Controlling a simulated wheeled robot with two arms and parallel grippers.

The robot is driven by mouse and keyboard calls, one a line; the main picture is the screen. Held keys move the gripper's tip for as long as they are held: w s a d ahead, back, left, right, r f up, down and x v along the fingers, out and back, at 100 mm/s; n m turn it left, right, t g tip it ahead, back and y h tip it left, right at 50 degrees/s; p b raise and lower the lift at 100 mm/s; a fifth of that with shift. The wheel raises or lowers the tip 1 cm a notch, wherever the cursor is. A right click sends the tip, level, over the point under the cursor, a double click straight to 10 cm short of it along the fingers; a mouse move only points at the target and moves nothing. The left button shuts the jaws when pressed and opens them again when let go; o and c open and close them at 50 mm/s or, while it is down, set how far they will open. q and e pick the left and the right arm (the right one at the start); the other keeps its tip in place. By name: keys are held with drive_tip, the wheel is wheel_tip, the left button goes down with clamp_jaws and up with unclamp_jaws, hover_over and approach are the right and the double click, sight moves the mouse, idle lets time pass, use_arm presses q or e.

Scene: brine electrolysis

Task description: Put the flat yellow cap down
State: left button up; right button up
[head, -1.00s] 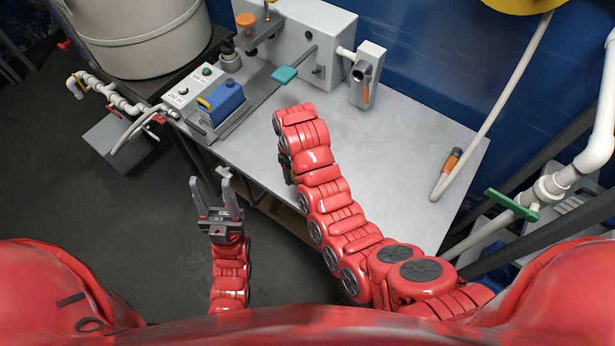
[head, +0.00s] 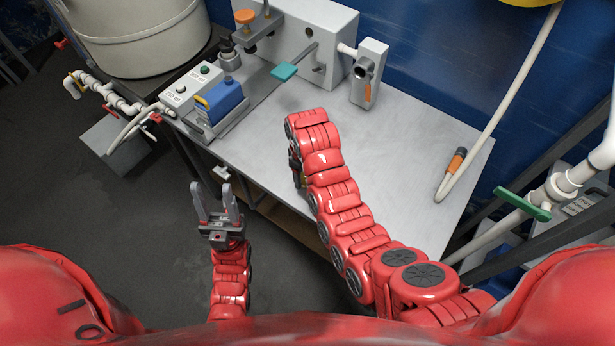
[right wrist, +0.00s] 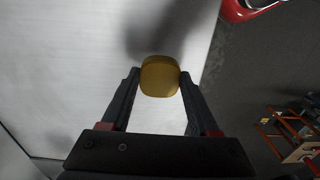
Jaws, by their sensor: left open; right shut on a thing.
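The flat yellow cap (right wrist: 160,77) is between the fingertips of my right gripper (right wrist: 160,82) in the right wrist view. The gripper is shut on it, over the grey metal tabletop near the table's edge. A shadow lies on the table beside the cap; I cannot tell how far above the surface it is. In the head view my right arm hides most of the gripper and cap. My left gripper (head: 218,204) is open and empty, in front of the table's front left edge, over the floor.
The grey table (head: 420,150) has clear room right of my right arm. At the back left stand a blue block (head: 220,100), a button box (head: 192,88) and a press-like device with a teal handle (head: 284,71). A hose with an orange-banded end (head: 456,161) rests at the right.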

drive_tip(key=shift+w+d+r+p, duration=0.1)
drive_tip(key=shift+w+d+p, duration=0.05)
drive_tip(key=shift+w, duration=0.2)
drive_tip(key=shift+w+d+r+p, duration=0.1)
drive_tip(key=shift+w+p, duration=0.05)
drive_tip(key=shift+w, duration=0.2)
drive_tip(key=shift+w+d+f, duration=0.2)
drive_tip(key=shift+w+d, duration=0.05)
drive_tip(key=shift+w, duration=0.25)
drive_tip(key=shift+f+p, duration=0.75)
drive_tip(key=shift+f, duration=1)
drive_tip(key=o, duration=1.3)
drive_tip(key=shift+f, duration=0.1)
